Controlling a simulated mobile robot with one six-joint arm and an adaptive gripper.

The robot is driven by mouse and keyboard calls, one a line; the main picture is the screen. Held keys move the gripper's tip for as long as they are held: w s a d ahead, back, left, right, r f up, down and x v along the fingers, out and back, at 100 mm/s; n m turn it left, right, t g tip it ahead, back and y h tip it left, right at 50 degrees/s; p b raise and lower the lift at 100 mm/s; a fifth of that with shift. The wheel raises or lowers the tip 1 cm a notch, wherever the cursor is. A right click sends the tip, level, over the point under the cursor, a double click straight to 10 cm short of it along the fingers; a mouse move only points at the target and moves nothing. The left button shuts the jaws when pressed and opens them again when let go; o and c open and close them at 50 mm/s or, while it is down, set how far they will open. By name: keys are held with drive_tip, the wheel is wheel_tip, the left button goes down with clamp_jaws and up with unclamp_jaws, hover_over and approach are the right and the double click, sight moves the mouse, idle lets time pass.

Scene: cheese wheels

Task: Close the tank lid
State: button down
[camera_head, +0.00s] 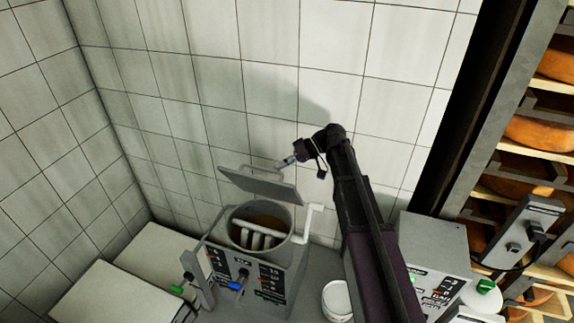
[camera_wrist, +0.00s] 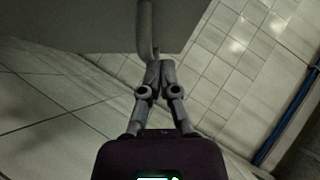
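The tank (camera_head: 296,243) is a grey round vessel in a machine housing; its mouth is uncovered, showing pale bars and brownish contents. The lid (camera_head: 262,187) is a flat grey plate, raised and tilted above the mouth. My gripper (camera_head: 281,164) is just behind the lid's upper edge, at its right half. In the wrist view, the lid (camera_wrist: 90,25) fills the upper left and a curved handle (camera_wrist: 146,25) stands against it. My gripper (camera_wrist: 160,68) has its fingertips together beside the handle's lower end; I cannot tell whether they touch it.
A tiled wall (camera_head: 215,75) is close behind the tank. White boxes (camera_head: 105,295) stand at the left and a white tub (camera_head: 337,300) at the right. A control box (camera_head: 435,245) and a rack of cheese wheels (camera_head: 540,132) are further right. A white pipe (camera_head: 313,220) rises beside the tank.

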sight(270, 172)
drive_tip(key=x, duration=0.1)
drive_tip(key=b+x, duration=0.1)
drive_tip(key=x, duration=0.2)
drive_tip(key=shift+w+a+f, duration=0.15)
drive_tip(key=shift+w+f, duration=0.1)
drive_tip(key=shift+f, duration=0.05)
drive_tip(key=shift+s+a+f+b, duration=0.2)
drive_tip(key=shift+s+a+b, duration=0.25)
drive_tip(key=shift+a, duration=0.15)
drive_tip(key=shift+a+f, duration=0.2)
drive_tip(key=shift+a, duration=0.3)
drive_tip(key=shift+s, duration=0.1)
drive_tip(key=shift+s+a, duration=0.1)
